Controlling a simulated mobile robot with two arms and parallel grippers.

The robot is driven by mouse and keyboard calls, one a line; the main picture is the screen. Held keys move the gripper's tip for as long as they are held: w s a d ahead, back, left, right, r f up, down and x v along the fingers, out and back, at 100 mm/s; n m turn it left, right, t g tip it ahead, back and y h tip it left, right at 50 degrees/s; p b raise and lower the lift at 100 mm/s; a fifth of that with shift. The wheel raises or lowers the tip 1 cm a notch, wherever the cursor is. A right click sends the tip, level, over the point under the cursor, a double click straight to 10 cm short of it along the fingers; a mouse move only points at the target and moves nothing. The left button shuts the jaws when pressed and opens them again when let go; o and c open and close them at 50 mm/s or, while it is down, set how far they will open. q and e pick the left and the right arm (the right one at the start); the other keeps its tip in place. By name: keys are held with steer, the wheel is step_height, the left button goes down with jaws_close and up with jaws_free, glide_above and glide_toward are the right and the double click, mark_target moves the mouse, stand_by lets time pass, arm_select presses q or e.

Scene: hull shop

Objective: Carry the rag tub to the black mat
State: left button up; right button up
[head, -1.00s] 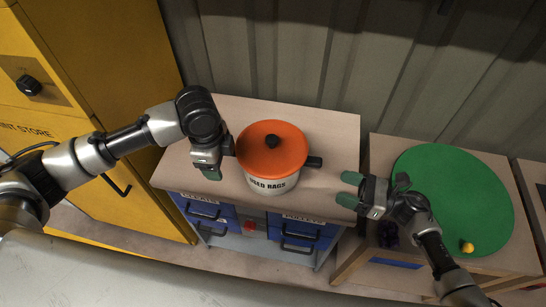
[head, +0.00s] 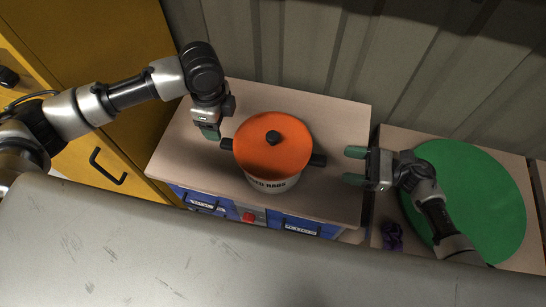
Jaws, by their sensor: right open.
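The rag tub is a white pot with an orange lid (head: 272,146), a black knob and dark side handles, and partly visible lettering. It stands upright on a light wooden bench top (head: 335,115). My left gripper (head: 209,131) points down just left of the tub's left handle, apart from it; its finger gap does not show clearly. My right gripper (head: 354,166) is open and empty, its green fingertips facing the right handle (head: 318,160) with a small gap. I see no black mat; a round green mat (head: 475,190) lies on the right bench.
Blue drawers (head: 300,224) and a red item (head: 249,217) are under the bench. A purple thing (head: 391,236) lies near the green mat. A yellow cabinet (head: 115,50) stands at left and a ribbed wall (head: 300,45) behind. A narrow gap separates the benches.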

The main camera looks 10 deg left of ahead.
mark_target(223, 141)
arm_select(q)
step_height(223, 141, down, 9)
steer(key=shift+s+f, duration=0.1)
steer(key=shift+f, duration=0.1)
arm_select(e)
steer(key=a, duration=0.9)
steer(key=shift+a, duration=0.25)
arm_select(q)
jaws_close()
arm_select(e)
jaws_close()
arm_select(q)
steer(key=shift+r, duration=0.2)
arm_select(e)
steer(key=shift+r, duration=0.3)
